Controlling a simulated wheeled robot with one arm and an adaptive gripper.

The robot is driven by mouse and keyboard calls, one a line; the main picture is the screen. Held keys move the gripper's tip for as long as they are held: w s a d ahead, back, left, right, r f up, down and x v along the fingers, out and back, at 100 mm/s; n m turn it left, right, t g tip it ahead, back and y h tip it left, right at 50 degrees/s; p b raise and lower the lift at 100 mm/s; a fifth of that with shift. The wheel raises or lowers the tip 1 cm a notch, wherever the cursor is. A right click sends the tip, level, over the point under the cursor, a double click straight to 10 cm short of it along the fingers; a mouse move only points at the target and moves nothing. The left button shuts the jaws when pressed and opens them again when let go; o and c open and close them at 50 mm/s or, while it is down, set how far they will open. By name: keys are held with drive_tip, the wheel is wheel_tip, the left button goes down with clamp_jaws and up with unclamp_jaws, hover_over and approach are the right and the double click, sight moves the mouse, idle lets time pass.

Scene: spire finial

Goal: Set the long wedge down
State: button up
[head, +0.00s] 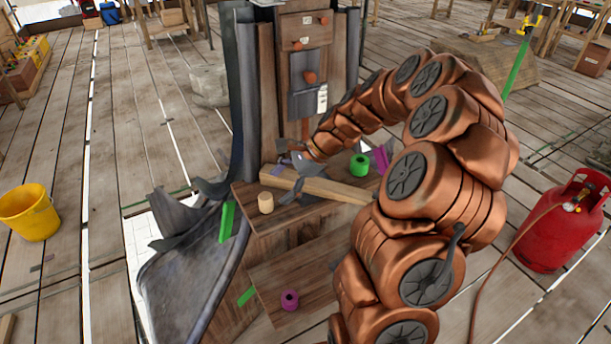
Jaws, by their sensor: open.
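A long pale wooden bar (335,190), which looks like the long wedge, lies across the top step of the brown wooden block (262,240). My gripper (297,190) is at the bar's left part, at the end of my copper arm. Its dark grey fingers are open and appear to reach over the bar; whether they touch it I cannot tell. The bar's right end is hidden behind my arm. A short pale wooden peg (266,203) stands left of the bar.
A green ring (359,165) and a purple piece (380,158) are behind the bar. A purple ring (289,300) sits on the lower step. Dark sheet metal (185,280) curls at the left. A wooden post (304,50) rises behind. A red gas cylinder (560,235) stands right, a yellow bucket (30,212) left.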

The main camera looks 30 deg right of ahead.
sight(307, 180)
drive_tip(key=d+f+m+t, duration=0.1)
drive_tip(key=d+m, duration=0.1)
drive_tip(key=d, duration=0.2)
drive_tip(key=w+d+f+m+t+p, duration=0.1)
drive_tip(key=d+m, duration=0.2)
drive_tip(key=d, duration=0.2)
drive_tip(key=w+d+f+m+t+h+p, duration=0.1)
drive_tip(key=d+m, duration=0.1)
drive_tip(key=d, duration=0.3)
drive_tip(key=shift+d+f+m, duration=0.1)
drive_tip(key=shift+d+m, duration=0.1)
drive_tip(key=shift+m, duration=0.1)
drive_tip(key=shift+d+f, duration=0.25)
drive_tip(key=shift+d, duration=0.05)
drive_tip(key=shift+p+x, duration=0.5)
drive_tip(key=shift+x, duration=0.65)
drive_tip(key=p+x, duration=0.1)
drive_tip(key=x, duration=0.3)
drive_tip(key=shift+w+a+r+p, duration=0.1)
drive_tip(key=shift+w+a+p, duration=0.1)
drive_tip(key=shift+p, duration=0.1)
drive_tip(key=shift+w+a+f, duration=0.2)
drive_tip(key=shift+w+f, duration=0.05)
drive_tip(key=shift+f, duration=0.15)
clamp_jaws()
